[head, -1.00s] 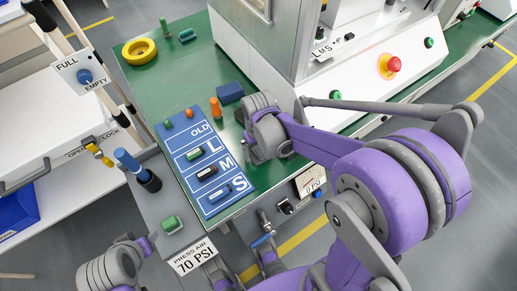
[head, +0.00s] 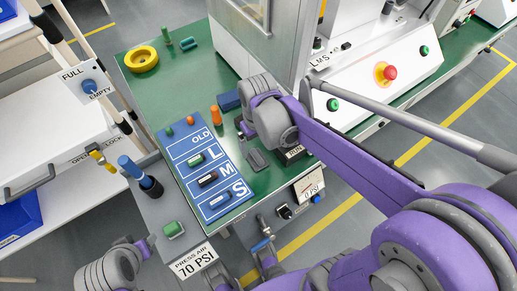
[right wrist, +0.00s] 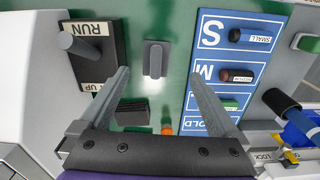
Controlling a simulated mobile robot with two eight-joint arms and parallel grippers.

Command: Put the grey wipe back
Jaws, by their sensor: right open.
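A small dark grey flat piece with a raised ridge, which I take for the grey wipe (head: 256,160), lies on the green bench top. It is right of the blue size board. In the right wrist view the grey wipe (right wrist: 155,60) lies ahead between the two fingers, apart from both. My right gripper (head: 244,132) is open and empty above the bench, beside the wipe. Its fingers also show in the right wrist view (right wrist: 159,76). My left gripper (head: 150,242) is at the lower left, mostly hidden, and its jaws cannot be made out.
The blue board (head: 211,178) holds several small cylinders. The RUN switch box (right wrist: 92,45) is close to the left finger in the right wrist view. The white press housing (head: 345,90) rises behind.

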